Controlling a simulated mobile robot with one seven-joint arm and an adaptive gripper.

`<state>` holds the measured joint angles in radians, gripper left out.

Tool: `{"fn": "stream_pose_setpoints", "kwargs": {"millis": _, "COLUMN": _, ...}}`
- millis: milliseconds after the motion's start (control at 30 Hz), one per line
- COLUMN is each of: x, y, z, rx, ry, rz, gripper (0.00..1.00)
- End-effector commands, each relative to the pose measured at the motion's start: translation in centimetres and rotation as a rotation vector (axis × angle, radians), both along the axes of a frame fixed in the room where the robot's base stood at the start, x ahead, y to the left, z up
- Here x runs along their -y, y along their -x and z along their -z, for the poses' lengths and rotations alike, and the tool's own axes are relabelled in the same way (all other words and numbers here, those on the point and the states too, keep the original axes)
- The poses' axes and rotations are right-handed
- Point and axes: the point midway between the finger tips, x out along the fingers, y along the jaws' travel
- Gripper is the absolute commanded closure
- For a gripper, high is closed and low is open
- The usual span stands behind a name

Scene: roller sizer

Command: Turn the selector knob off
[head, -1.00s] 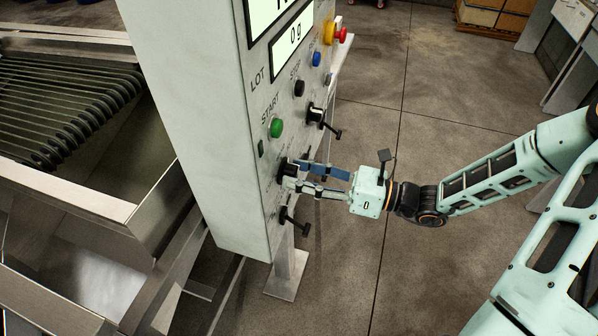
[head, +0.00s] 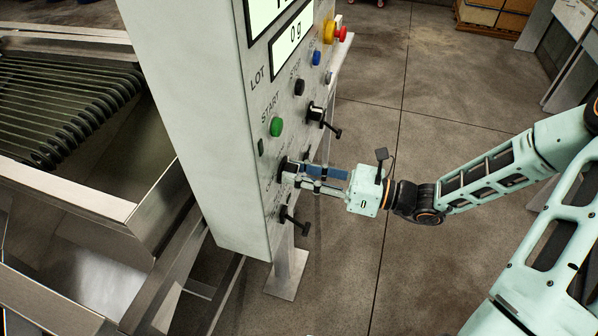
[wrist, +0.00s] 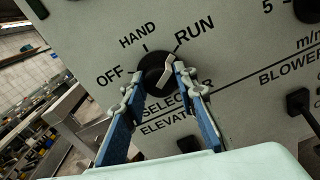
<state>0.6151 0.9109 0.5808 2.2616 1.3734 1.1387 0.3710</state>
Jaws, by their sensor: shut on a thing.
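The selector knob (wrist: 153,66) is a round black dial with a pale grip bar on the panel, under the labels OFF, HAND and RUN. In the head view my gripper (head: 296,174) reaches the panel from the right, below the green START button (head: 276,127). The fingers hide most of the knob there.
A black-handled knob (head: 316,114) sticks out above my gripper and another (head: 287,216) below it. A red emergency button (head: 341,34) is at the panel's far end. The floor (head: 440,70) right of the panel is open.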

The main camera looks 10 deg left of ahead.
Motion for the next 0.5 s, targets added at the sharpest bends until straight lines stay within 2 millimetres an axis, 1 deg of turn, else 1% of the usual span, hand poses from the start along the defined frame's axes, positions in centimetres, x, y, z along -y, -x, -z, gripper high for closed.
{"fn": "stream_pose_setpoints", "kwargs": {"millis": 267, "x": 0.02, "y": 0.02, "z": 0.11, "rx": 0.15, "ry": 0.013, "rz": 0.0, "gripper": 0.98}}
{"fn": "stream_pose_setpoints", "kwargs": {"millis": 500, "x": 0.02, "y": 0.06, "z": 0.19, "rx": 0.366, "ry": 0.029, "rz": 0.0, "gripper": 0.98}}
